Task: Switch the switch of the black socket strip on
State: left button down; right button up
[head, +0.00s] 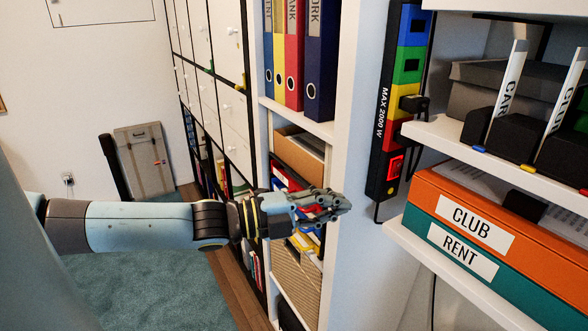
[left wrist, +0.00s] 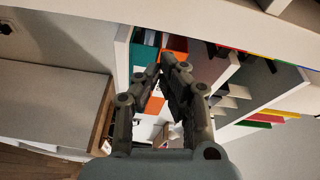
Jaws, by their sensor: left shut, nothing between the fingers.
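The black socket strip (head: 382,130) is mounted upright on the side of the white shelf in the head view, with coloured sockets along it. Its red switch (head: 394,167) is near the lower end; whether it is on or off I cannot tell. My left gripper (head: 342,206) is shut and empty, pointing right. In the picture it lies left of and below the switch, apart from it. In the left wrist view the fingers of my left gripper (left wrist: 164,68) come together at the tips. I cannot make out the switch there. My right gripper is not in view.
A white shelf (head: 432,134) juts out right of the strip, above an orange box (head: 435,195) and a teal box (head: 425,232). A black plug (head: 413,104) sticks out of the strip above the switch. Several binders (head: 321,60) stand left of the white shelf wall (head: 352,120).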

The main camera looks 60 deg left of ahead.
pick_arm(q)
jog(key=a+f+n+y+b, duration=0.1)
jog(key=f, duration=0.3)
jog(key=a+f+n+y, duration=0.1)
jog(key=f, duration=0.2)
jog(key=s+a+f+n+g+y+b, duration=0.1)
jog(key=a+f+n, duration=0.1)
jog(key=f, duration=0.2)
jog(key=shift+f+b, duration=0.3)
notch_tip(320, 180, down, 10)
jog(key=s+a+n+g+y+b, duration=0.2)
jog(key=n, duration=0.1)
jog(key=shift+s+a+f+y, duration=0.2)
jog(key=shift+s+a+y, duration=0.1)
jog(key=shift+s+a, duration=0.05)
jog(key=shift+w, duration=0.1)
